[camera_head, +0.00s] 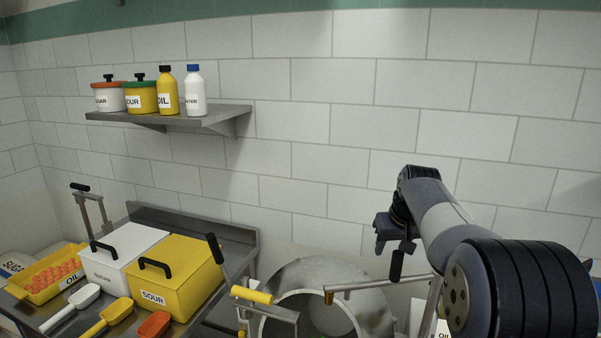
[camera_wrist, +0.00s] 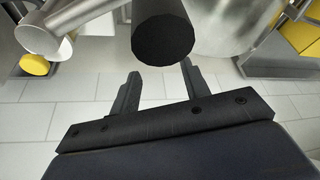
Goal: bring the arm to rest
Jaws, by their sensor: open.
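My gripper (camera_wrist: 160,85) shows in the wrist view with its two dark fingers spread apart and nothing between them. A dark round handle end (camera_wrist: 163,38) lies just beyond the fingertips in that view; I cannot tell its exact distance. In the head view my arm reaches up from the lower right and my gripper (camera_head: 396,262) hangs pointing down, right of the steel kettle. Its fingers are hard to make out there.
A steel kettle (camera_head: 375,302) stands at bottom centre with a bar (camera_head: 375,285) across it. A steel table (camera_head: 190,222) at left holds a white sugar box (camera_head: 122,262), a yellow sour box (camera_head: 180,275) and scoops. A wall shelf (camera_head: 215,117) carries jars and bottles. The wall area above the kettle is clear.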

